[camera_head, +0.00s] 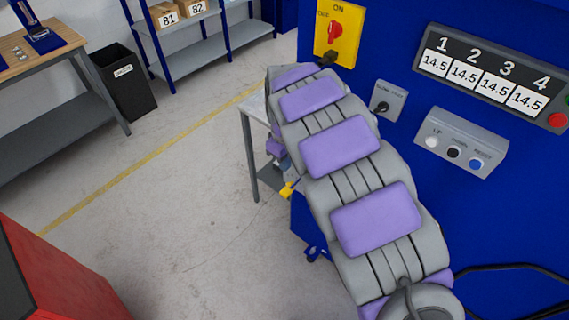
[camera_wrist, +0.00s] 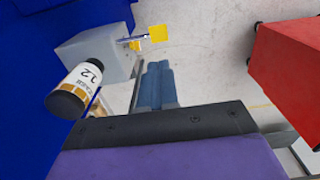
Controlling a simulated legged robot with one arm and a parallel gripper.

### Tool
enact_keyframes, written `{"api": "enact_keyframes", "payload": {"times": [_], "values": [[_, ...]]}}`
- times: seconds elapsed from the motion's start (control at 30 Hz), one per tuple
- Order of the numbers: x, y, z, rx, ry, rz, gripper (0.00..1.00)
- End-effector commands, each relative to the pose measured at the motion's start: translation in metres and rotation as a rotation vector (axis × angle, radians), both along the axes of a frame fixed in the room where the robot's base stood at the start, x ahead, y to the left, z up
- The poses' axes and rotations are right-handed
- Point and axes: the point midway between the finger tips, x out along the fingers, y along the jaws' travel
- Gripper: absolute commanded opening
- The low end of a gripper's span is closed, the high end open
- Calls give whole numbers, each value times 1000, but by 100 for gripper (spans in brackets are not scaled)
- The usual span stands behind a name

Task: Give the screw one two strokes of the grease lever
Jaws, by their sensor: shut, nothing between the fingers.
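My gripper (camera_wrist: 158,66) shows in the wrist view as two blue-grey fingers side by side, shut and empty. Ahead of it and a little left is a small yellow handle (camera_wrist: 158,33) on a thin bar, beside a grey box (camera_wrist: 92,52) on the blue machine; it may be the grease lever. The fingers look apart from it. A white and dark cartridge marked 12 (camera_wrist: 80,86) is at the left. In the head view a small yellow piece (camera_head: 287,189) shows beside my arm, low on the machine.
The blue machine (camera_head: 400,40) carries a display (camera_head: 485,80) reading 14.5 under 1 to 4, a button box (camera_head: 460,142) and a yellow switch (camera_head: 338,38). A red cabinet (camera_wrist: 290,70) stands right in the wrist view. Floor (camera_head: 170,190) left of my arm is clear.

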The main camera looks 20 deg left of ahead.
Motion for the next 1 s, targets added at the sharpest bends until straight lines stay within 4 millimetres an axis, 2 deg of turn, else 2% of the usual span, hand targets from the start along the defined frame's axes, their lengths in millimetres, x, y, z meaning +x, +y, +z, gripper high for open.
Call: {"api": "enact_keyframes", "payload": {"times": [0.4, 0.6, 0.73, 1.0], "values": [[-2, -1, -82, -5, 6, -1, 0], [-1, -2, -112, -3, 5, -1, 0], [-1, -1, -120, -2, 3, -1, 0], [-1, -1, -120, -1, 2, 0, 0]]}}
